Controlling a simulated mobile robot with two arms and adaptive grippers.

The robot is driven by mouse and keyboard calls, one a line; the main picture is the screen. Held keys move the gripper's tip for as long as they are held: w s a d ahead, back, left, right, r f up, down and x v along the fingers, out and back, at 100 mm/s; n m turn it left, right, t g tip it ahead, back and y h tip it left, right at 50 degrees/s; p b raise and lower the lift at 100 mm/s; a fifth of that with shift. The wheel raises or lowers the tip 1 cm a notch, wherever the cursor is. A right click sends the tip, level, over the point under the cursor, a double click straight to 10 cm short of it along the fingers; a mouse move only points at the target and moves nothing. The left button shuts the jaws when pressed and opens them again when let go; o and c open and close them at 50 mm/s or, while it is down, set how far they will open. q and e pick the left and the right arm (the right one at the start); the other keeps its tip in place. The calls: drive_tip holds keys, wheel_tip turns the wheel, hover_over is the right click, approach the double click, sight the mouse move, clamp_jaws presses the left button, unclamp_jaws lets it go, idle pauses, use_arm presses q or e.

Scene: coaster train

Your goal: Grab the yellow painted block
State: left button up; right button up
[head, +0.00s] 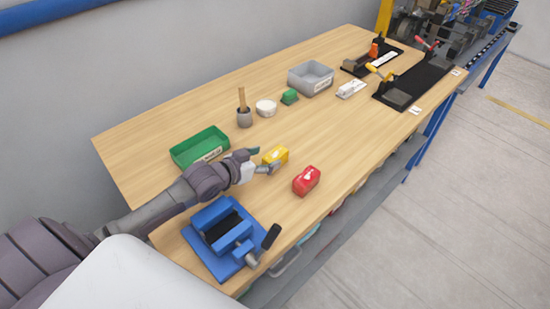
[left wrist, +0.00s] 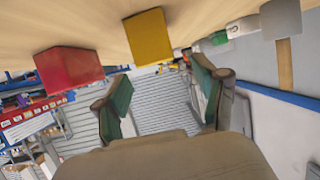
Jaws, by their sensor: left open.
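The yellow painted block (head: 276,155) lies on the wooden table, just beyond my left gripper. My left gripper (head: 264,160) is open, with its fingers pointing at the block from the left. In the left wrist view the yellow block (left wrist: 149,37) shows ahead of the two green-padded fingers of the gripper (left wrist: 162,102), apart from both pads. A red painted block (head: 306,181) lies nearer the table's front edge; it also shows in the left wrist view (left wrist: 68,70). My right gripper is not in view.
A blue vise (head: 222,240) stands at the near table corner. A green bin (head: 200,147) is behind my left arm. The table's right middle is clear.

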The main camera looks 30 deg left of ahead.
sight(275, 154)
use_arm(q)
drive_tip(key=x, duration=0.4)
drive_tip(key=shift+s, duration=0.15)
drive_tip(key=shift+c, duration=1.1)
drive_tip(key=shift+r, duration=0.1)
clamp_jaws()
